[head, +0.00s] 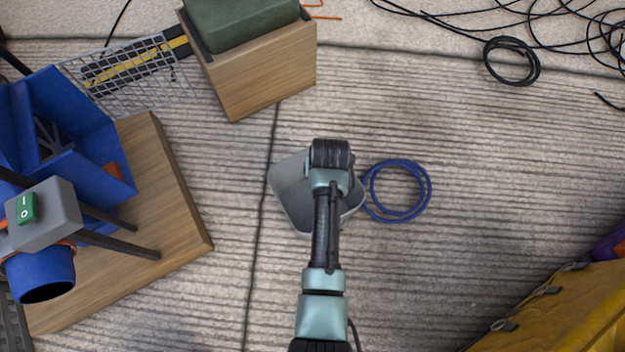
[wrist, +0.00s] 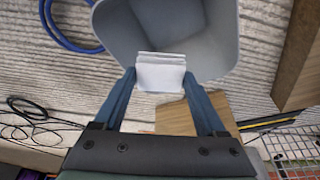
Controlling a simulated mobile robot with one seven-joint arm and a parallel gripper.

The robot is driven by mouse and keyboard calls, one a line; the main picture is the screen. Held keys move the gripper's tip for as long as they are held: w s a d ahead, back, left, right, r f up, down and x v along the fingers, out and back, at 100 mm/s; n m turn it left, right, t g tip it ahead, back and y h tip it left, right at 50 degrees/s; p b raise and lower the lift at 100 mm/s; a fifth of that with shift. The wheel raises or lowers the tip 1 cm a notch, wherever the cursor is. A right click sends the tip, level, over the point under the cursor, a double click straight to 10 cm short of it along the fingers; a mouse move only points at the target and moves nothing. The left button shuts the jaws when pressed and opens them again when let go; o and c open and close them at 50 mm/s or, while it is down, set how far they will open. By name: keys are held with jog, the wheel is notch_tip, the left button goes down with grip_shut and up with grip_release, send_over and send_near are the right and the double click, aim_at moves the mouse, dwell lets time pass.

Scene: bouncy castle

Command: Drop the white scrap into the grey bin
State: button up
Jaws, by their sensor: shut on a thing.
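The white scrap (wrist: 160,74) is held between the two fingertips of my gripper (wrist: 160,76) in the wrist view. It looks like a small folded white piece. The grey bin (wrist: 208,35) opens right behind the scrap in the wrist view, and the scrap overlaps the near part of its opening. In the head view the grey bin (head: 290,190) stands on the floor, partly covered by my arm. My gripper's fingers and the scrap are hidden under the arm in the head view. I cannot tell the scrap's height above the rim.
A blue coiled hose (head: 398,192) lies right of the bin. A blue machine (head: 75,130) on a wooden board (head: 165,205) stands at left. A wooden block (head: 260,75) is behind, a black cable coil (head: 511,61) at the back right. Yellow inflatable material (head: 565,315) fills the front right corner.

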notch_tip(320, 180, down, 6)
jog(key=b, duration=0.6)
jog(key=o, duration=1.2)
jog(key=shift+o, duration=0.2)
jog(key=shift+r, duration=0.1)
jog(key=p+v, duration=0.8)
jog(key=v, duration=0.4)
jog(key=shift+r+p, duration=0.3)
jog(key=shift+r, duration=0.1)
jog(key=shift+s, duration=0.1)
